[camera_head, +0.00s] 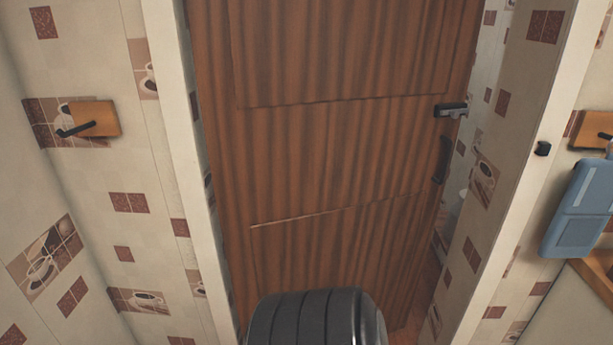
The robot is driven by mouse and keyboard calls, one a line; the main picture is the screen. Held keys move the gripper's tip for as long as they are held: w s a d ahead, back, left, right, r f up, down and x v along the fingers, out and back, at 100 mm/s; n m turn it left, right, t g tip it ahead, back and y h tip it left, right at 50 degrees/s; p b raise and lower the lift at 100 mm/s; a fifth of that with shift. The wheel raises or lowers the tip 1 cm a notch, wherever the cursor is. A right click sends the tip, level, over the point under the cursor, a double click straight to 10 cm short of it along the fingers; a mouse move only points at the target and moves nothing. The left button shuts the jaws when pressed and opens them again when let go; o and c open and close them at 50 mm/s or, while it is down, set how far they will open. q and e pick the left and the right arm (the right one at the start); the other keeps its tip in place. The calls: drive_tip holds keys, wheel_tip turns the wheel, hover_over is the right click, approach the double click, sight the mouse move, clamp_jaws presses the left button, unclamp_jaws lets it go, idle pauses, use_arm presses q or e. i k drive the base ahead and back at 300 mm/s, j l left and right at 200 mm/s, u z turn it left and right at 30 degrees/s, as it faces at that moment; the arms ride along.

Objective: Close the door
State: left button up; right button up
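The brown wooden door (330,150) stands in the middle of the head view inside a pale door frame (178,130). It is ajar, swung away from me, with a gap at its right edge where a patterned wall shows beyond. A dark lever handle (451,110) sits near the door's right edge, and a dark curved pull (443,160) is just below it. The door's lower edge is partly hidden by a black ribbed shape at the bottom of the view. Neither of my grippers is in view, and nothing of mine is seen touching the door.
A small black fitting (543,149) sits on the right jamb. A wooden plate with a dark hook (95,119) is on the left wall. At the right are another wooden plate (592,128) and a blue object (580,208). Patterned walls flank the doorway closely.

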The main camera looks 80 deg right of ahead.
sight(329, 147)
drive_tip(key=z, duration=2.9)
